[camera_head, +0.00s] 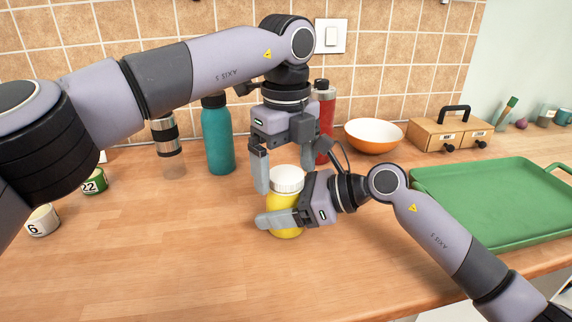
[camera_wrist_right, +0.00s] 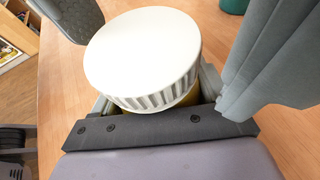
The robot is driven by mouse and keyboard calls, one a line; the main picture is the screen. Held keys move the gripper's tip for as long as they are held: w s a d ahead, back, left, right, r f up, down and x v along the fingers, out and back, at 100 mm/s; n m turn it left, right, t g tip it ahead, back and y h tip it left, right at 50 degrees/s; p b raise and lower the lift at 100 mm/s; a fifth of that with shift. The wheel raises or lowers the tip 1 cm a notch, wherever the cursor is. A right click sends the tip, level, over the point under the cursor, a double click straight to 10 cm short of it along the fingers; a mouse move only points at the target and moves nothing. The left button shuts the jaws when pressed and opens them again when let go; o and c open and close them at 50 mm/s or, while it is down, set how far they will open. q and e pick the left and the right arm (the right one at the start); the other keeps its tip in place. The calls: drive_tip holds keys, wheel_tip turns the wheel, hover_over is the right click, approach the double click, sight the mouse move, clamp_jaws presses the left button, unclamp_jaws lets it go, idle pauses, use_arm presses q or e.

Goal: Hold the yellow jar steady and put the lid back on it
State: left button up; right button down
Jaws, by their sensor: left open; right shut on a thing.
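The yellow jar (camera_head: 285,208) stands upright on the wooden counter. The white ribbed lid (camera_head: 287,178) sits on top of its mouth; I cannot tell whether it is screwed tight. In the right wrist view the lid (camera_wrist_right: 143,55) covers the top, with a little of the yellow jar (camera_wrist_right: 187,98) showing below. My right gripper (camera_head: 272,216) is shut on the jar's body from the right. My left gripper (camera_head: 286,178) points down over the lid, open, with a finger on either side. In the right wrist view its fingers stand apart from the lid.
Behind are a teal bottle (camera_head: 217,135), a red bottle (camera_head: 325,115), a glass shaker (camera_head: 167,147) and an orange-white bowl (camera_head: 374,135). A green tray (camera_head: 470,237) lies right, below a wooden drawer box (camera_head: 450,134). Small numbered tins (camera_head: 42,220) stand left. The front left counter is clear.

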use_arm(q)
drive_tip(key=shift+r, duration=2.25)
drive_tip(key=shift+o, duration=0.8)
use_arm(e)
unclamp_jaws()
use_arm(q)
drive_tip(key=shift+f+b, duration=0.45)
use_arm(e)
drive_tip(key=shift+v, duration=3.6)
